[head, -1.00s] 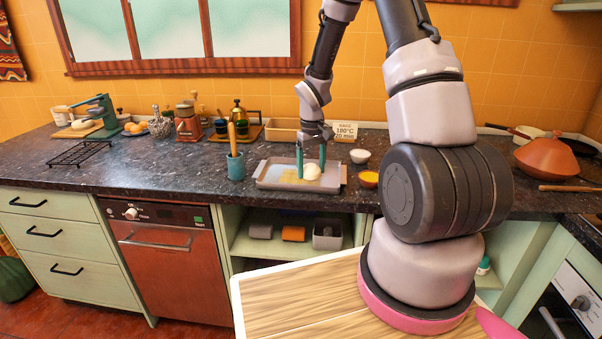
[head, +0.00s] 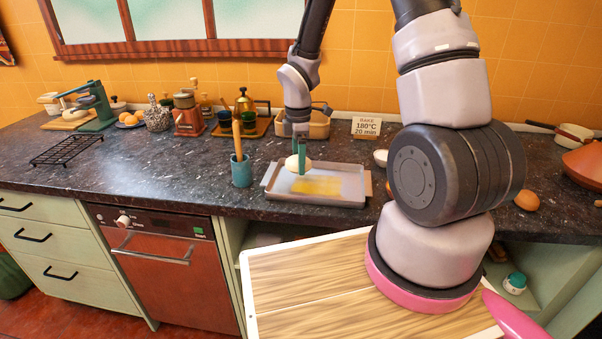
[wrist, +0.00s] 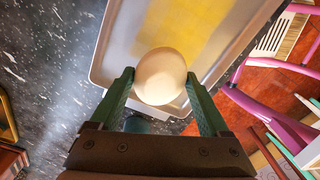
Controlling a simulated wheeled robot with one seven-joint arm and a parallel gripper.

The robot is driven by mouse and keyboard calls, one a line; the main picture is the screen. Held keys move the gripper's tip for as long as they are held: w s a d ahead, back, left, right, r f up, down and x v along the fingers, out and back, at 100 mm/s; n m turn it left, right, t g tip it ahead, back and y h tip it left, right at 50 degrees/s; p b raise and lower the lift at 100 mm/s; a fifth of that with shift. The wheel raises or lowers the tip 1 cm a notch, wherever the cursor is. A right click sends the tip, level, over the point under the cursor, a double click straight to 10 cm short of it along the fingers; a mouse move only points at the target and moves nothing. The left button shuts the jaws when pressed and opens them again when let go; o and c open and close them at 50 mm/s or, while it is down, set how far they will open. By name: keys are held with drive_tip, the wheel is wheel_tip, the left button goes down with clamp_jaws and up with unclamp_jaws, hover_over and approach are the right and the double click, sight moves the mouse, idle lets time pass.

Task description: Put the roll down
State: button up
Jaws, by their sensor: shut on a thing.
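The roll (head: 292,163) is pale cream and round. My gripper (head: 302,158) is shut on it, with a green finger on each side. In the wrist view the roll (wrist: 160,77) sits between the two fingertips, in front of the tray's rim. The grey baking tray (head: 350,172) lies on the dark counter, with a yellow patch on its bottom. In the head view the roll shows over the tray's back left part. I cannot tell how much room is between them.
A teal pot of utensils (head: 241,172) stands just left of the tray. A recipe card (head: 366,127) stands behind. A black wire rack (head: 66,148) lies far left, with bare counter between.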

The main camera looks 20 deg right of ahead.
sight(299, 182)
drive_tip(key=shift+f, duration=2.15)
drive_tip(key=o, duration=1.2)
drive_tip(key=shift+f, duration=0.15)
